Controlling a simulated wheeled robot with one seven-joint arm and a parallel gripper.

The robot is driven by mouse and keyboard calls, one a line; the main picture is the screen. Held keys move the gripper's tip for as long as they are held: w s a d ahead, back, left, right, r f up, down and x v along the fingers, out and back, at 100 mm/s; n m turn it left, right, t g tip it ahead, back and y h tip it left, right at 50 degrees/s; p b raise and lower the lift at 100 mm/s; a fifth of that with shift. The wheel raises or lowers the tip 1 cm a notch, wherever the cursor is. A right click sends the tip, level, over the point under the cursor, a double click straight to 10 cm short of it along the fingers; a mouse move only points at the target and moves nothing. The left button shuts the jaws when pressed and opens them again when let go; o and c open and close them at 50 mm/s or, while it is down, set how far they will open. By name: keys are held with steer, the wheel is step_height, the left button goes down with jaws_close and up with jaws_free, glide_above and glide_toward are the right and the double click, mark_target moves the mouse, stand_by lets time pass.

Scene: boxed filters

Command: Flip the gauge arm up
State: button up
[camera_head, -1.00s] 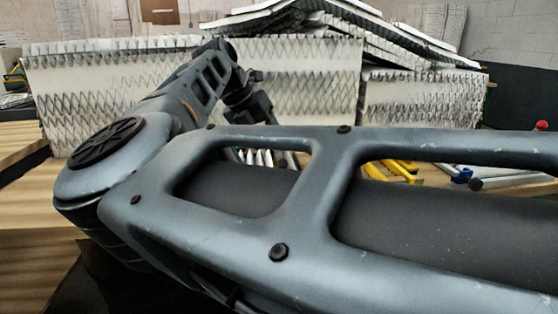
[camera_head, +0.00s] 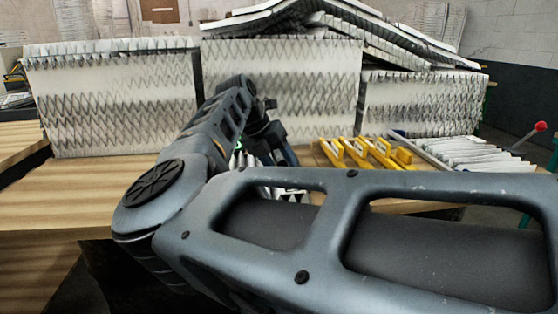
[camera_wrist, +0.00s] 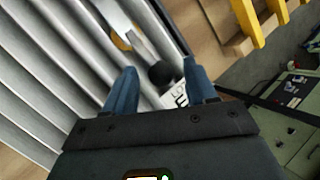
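In the wrist view a flat metal arm (camera_wrist: 143,48) with a round black knob (camera_wrist: 161,74) lies against pale pleated filters; it looks like the gauge arm. A yellowish part shows at its far end. A white label with dark print, partly reading "LOT", is just below the knob. My gripper (camera_wrist: 158,75) has its two blue fingers apart, one on each side of the knob in the picture. I cannot tell whether either touches it. In the head view my gripper (camera_head: 272,145) points down beyond my forearm, which hides most of the gauge area.
Tall pleated filter stacks (camera_head: 110,95) stand along the back of the wooden table (camera_head: 60,210). Yellow-handled pieces (camera_head: 365,152) and white pleated strips (camera_head: 460,152) lie right of my gripper. A red-knobbed lever (camera_head: 541,127) stands at the far right. The left tabletop is clear.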

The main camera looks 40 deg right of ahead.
jaws_close()
stand_by(0.3)
steer(key=shift+r, duration=0.1)
